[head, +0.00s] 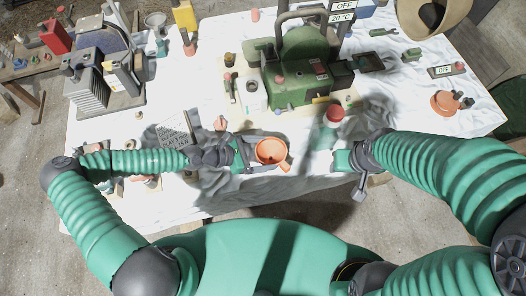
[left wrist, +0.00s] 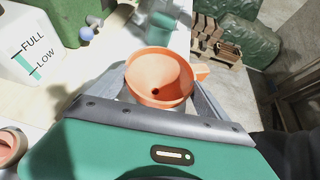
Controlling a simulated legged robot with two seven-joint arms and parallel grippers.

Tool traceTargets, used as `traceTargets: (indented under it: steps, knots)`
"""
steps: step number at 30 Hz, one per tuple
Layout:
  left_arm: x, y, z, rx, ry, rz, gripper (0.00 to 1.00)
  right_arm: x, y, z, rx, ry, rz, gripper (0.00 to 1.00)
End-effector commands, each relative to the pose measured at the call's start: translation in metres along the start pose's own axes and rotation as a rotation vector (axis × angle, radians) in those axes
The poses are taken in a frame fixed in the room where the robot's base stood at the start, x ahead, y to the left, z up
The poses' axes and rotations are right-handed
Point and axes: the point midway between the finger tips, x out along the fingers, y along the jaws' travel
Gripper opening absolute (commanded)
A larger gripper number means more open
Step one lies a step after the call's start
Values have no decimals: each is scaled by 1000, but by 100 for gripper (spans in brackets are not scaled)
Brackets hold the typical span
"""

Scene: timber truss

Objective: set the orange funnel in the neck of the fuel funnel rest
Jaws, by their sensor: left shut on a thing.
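The orange funnel (head: 271,150) is held by my left gripper (head: 265,158), above the near edge of the white-covered table. In the left wrist view the funnel (left wrist: 160,77) sits between the two grey fingers, its wide mouth facing the camera and its dark hole visible inside. My left gripper is shut on it. I cannot tell for sure which thing is the fuel funnel rest; a red-topped, greenish cylinder (head: 333,116) stands to the right of and beyond the funnel. My right gripper (head: 347,166) is near the table's front edge, right of the funnel; its finger gap is unclear.
A green machine (head: 300,80) stands behind the funnel on a pale board. A white container marked FULL and LOW (left wrist: 30,50) stands nearby. A grey finned machine (head: 88,88) is at the left. An orange item (head: 445,103) lies at the right. White cloth (head: 400,110) is bare at the right-middle.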

Motion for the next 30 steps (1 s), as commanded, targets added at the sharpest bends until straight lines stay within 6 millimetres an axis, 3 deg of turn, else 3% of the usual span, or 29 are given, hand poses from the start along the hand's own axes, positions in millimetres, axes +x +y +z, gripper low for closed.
traceTargets:
  steps: [5,6,8,22,26,30]
  knots:
    - [3,0,-5,-2,0,0,42,5,0,1,0,0,0,44]
    - [2,0,-4,-2,0,0,91,4,0,1,0,0,0,44]
    - [2,0,-4,-2,0,0,99,4,0,1,0,0,0,44]
    - [-2,1,-5,-3,-1,2,100,7,0,2,0,0,0,44]
    - [-22,2,-8,-3,-2,5,100,17,0,4,0,0,0,44]
    - [-56,2,-9,-5,-5,9,100,30,0,7,0,0,0,44]
